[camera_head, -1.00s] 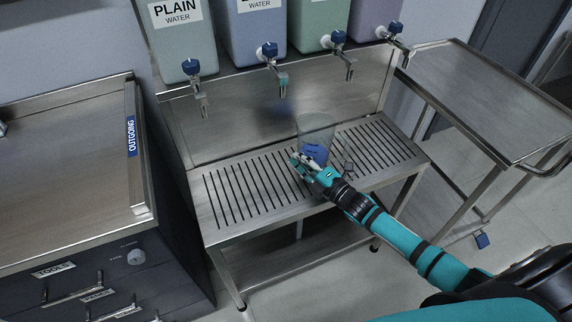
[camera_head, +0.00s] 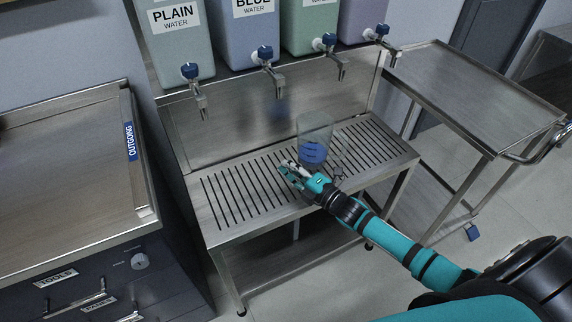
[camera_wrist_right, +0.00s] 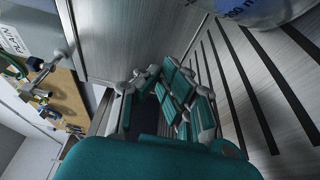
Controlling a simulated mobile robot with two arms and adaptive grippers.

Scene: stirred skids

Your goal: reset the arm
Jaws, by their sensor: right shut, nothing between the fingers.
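My right gripper (camera_head: 291,168) is low over the slotted drain rack, its fingers pointing left. In the right wrist view its fingers (camera_wrist_right: 165,95) are drawn together with nothing between them. A clear beaker with blue markings (camera_head: 315,132) stands upright on the rack just behind the gripper, and I see a small gap between them. Part of the beaker (camera_wrist_right: 262,10) shows at the top of the right wrist view. My left gripper is not in view.
The slotted steel rack (camera_head: 222,233) has free room to the left. Water tanks with blue-handled taps (camera_head: 265,54) hang above its back. A steel counter (camera_head: 60,185) with drawers stands left, and an empty steel trolley (camera_head: 480,95) stands right.

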